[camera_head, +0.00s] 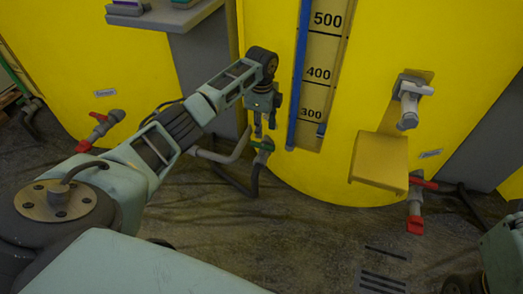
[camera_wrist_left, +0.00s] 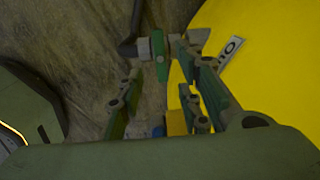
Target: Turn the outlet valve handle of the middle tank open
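The middle yellow tank (camera_head: 330,170) has a low valve with a green handle (camera_head: 263,144) at its left foot, joined to grey pipe. My left gripper (camera_head: 264,127) points down just above this handle. In the left wrist view the green handle (camera_wrist_left: 160,56) shows beyond and between the fingertips, crosswise to its fitting. The left gripper (camera_wrist_left: 160,93) is open there, its fingers well apart and holding nothing. I cannot tell whether a finger touches the handle. My right gripper is not in view.
A red-handled valve (camera_head: 416,205) sits low at the right, another red-handled valve (camera_head: 97,131) at the left tank. A spout (camera_head: 408,108) and yellow bracket (camera_head: 379,160) stick out from the tank. A grey shelf (camera_head: 165,17) overhangs upper left. Dark hoses lie near the valve.

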